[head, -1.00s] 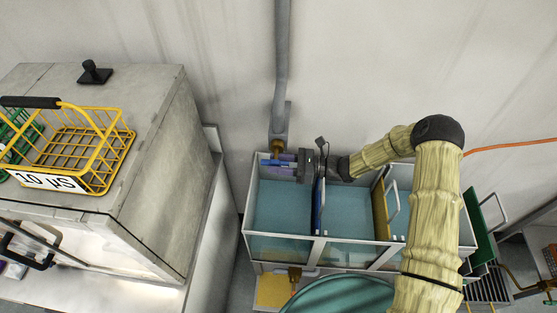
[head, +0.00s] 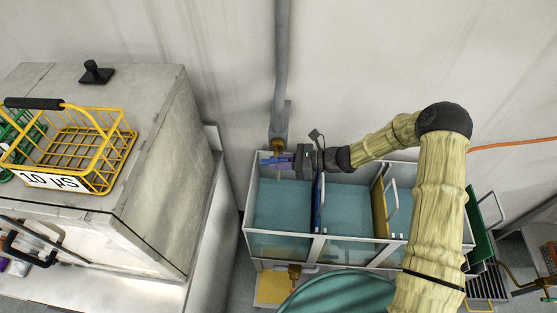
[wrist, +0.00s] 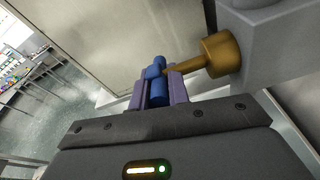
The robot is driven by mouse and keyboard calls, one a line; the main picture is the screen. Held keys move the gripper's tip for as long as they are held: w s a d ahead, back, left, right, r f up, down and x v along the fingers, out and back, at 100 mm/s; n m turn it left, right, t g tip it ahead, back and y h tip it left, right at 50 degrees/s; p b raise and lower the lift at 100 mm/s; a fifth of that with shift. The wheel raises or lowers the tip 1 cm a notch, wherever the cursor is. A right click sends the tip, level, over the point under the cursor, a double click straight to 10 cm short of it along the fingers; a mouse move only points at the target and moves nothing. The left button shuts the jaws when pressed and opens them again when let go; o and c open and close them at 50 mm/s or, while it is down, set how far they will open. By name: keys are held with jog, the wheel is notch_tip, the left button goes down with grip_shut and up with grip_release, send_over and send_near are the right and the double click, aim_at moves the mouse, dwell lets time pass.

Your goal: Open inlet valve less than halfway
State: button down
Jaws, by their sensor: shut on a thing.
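The inlet valve is a brass body (head: 277,146) at the foot of a grey wall pipe (head: 282,70), with a blue handle (head: 276,160) over the back left of a water tank (head: 283,205). In the wrist view the brass stem (wrist: 215,58) runs to the blue handle (wrist: 157,82). My gripper (head: 284,161) reaches in from the right. Its purple fingers, also in the wrist view (wrist: 158,92), are shut on the blue handle. The fingers hide part of the handle.
A blue divider (head: 319,205) and a yellow panel (head: 380,210) with a white handle stand in the tank. A grey cabinet with a yellow wire basket (head: 80,150) is at left. A green panel (head: 482,228) is at right.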

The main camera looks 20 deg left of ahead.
jog(key=shift+r+t+h+p, duration=0.3)
jog(key=shift+t+h+p, duration=0.15)
jog(key=shift+h, duration=0.65)
jog(key=shift+f+h, duration=0.1)
jog(key=shift+h, duration=0.3)
jog(key=c, duration=1.3)
grip_release()
jog(key=shift+c, duration=0.2)
jog(key=shift+w, duration=0.1)
jog(key=b+v, duration=0.5)
jog(key=v, duration=1.2)
jog(key=shift+d, duration=0.15)
